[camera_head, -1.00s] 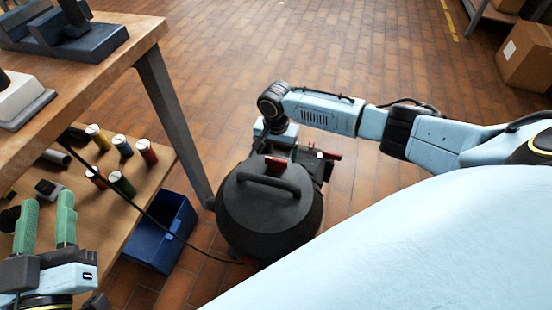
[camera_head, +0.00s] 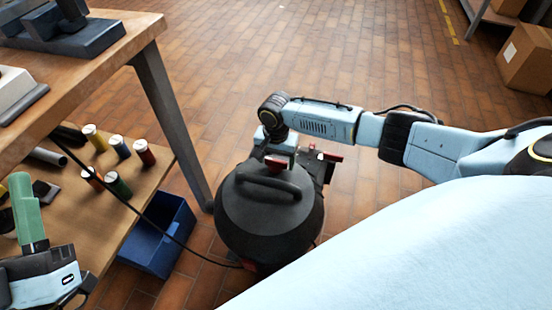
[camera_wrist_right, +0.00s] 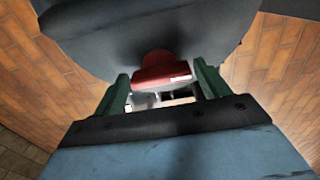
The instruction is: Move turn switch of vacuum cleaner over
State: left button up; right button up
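The black round vacuum cleaner (camera_head: 262,222) stands on the floor right of the bench. A red switch (camera_head: 277,162) sits near its top edge, behind the loop handle (camera_head: 270,185). My right gripper (camera_head: 280,152) is above this edge, reaching down; its fingers are mostly hidden in the head view. In the right wrist view the red switch (camera_wrist_right: 162,70), with a small white mark, lies between the two green fingers of the right gripper (camera_wrist_right: 162,88). The fingers are apart; contact cannot be made out. My left gripper (camera_head: 28,212) is at the lower left, one green finger clearly visible.
A wooden bench (camera_head: 125,60) with a lower shelf (camera_head: 110,225) holding several spools stands at the left. A blue bin (camera_head: 158,235) is between shelf and vacuum. A black cable (camera_head: 150,212) runs to the vacuum. Cartons (camera_head: 525,57) are far right; the floor behind is clear.

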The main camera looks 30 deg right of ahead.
jog(key=c, duration=0.6)
jog(key=shift+c, duration=0.2)
